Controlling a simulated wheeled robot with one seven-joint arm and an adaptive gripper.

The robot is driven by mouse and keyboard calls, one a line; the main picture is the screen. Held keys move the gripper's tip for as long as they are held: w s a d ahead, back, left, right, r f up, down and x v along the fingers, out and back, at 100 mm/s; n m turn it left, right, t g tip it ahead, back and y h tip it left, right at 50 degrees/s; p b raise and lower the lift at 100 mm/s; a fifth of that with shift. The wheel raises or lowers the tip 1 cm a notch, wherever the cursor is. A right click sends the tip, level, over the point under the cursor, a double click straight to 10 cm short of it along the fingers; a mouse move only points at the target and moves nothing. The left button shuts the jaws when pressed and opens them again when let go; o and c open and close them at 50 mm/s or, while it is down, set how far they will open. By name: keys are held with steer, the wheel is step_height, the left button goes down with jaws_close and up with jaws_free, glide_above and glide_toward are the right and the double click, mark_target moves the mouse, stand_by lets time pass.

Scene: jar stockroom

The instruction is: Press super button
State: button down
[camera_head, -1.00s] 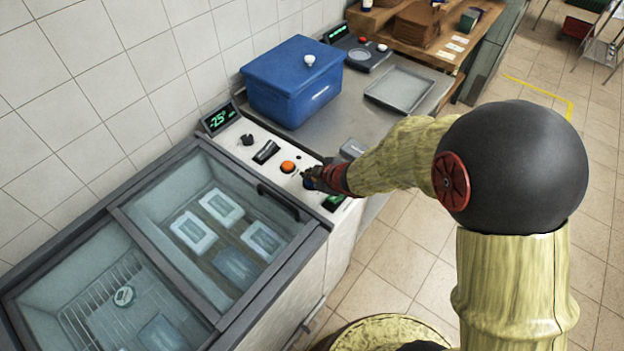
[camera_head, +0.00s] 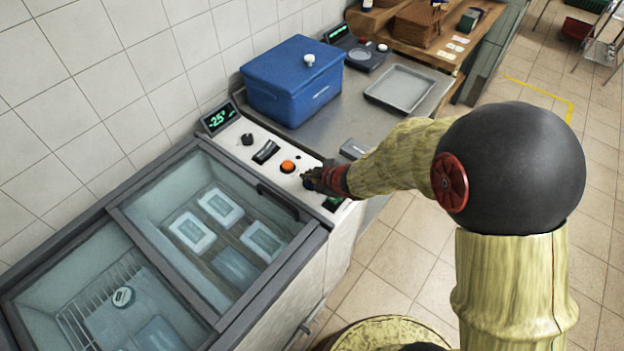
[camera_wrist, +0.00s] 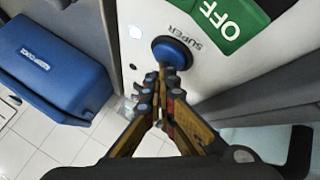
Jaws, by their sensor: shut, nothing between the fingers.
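The super button is a round blue button (camera_wrist: 172,52) on the white control panel (camera_wrist: 140,16), with the word SUPER printed beside it in the wrist view. In the head view my gripper hides it. My gripper (camera_wrist: 162,68) is shut and empty, its fingertips at the lower edge of the blue button in the wrist picture. I cannot tell whether they touch it. In the head view my gripper (camera_head: 308,178) is over the right end of the freezer's panel (camera_head: 225,138), right of an orange button (camera_head: 287,167).
A green OFF switch (camera_wrist: 228,20) lies close to the blue button. A black rocker switch (camera_head: 265,152) and a dark knob (camera_head: 247,139) are further left on the panel. A blue cooler box (camera_head: 295,80) stands on the steel counter behind. The glass-lidded freezer (camera_head: 170,240) is in front.

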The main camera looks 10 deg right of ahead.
steer(key=shift+r, duration=0.1)
steer(key=shift+r+p, duration=0.85)
steer(key=shift+p, duration=0.15)
step_height(320, 180, up, 5)
steer(key=p, duration=0.5)
steer(key=shift+d, duration=0.1)
stand_by(0.6)
